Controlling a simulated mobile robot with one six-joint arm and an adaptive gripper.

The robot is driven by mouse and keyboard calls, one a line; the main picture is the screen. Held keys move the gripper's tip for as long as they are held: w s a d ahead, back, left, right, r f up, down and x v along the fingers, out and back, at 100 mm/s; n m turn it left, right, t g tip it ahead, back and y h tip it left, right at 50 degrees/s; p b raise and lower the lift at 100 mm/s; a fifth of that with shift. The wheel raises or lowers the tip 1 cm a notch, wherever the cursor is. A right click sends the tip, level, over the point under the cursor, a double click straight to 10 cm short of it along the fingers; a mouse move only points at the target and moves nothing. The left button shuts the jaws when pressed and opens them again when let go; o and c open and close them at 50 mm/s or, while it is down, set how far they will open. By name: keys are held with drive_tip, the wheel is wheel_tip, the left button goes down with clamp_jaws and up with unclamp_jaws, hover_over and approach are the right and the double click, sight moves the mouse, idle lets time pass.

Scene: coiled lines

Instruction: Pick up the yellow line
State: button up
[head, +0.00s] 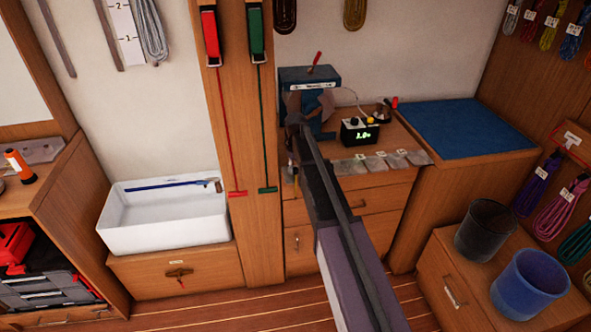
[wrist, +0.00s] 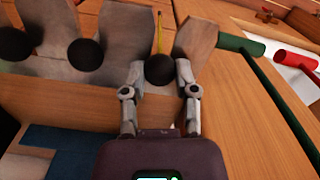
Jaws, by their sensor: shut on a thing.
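The yellow line (wrist: 160,28) is a thin strand in the wrist view. It runs up from a black ball (wrist: 160,69) and lies against a grey plate. My gripper (wrist: 161,66) is shut on this black ball, with one finger on each side. Other black balls sit in a row to the left, at the left ball (wrist: 84,54) and the far left ball (wrist: 14,44). In the head view my arm covers this spot, so the grip itself is hidden there.
Grey labelled plates (head: 397,160) line the counter's front edge. A green handle (wrist: 240,44) and a red handle (wrist: 296,60) on their own lines are close by on the right in the wrist view. A blue mat (head: 460,128) lies on the right counter.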

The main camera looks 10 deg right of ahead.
wheel_tip(320, 180, up, 18)
drive_tip(key=p, duration=1.7)
drive_tip(key=shift+f, duration=0.25)
wheel_tip(320, 180, down, 3)
drive_tip(key=b, duration=0.3)
drive_tip(key=shift+s, duration=0.2)
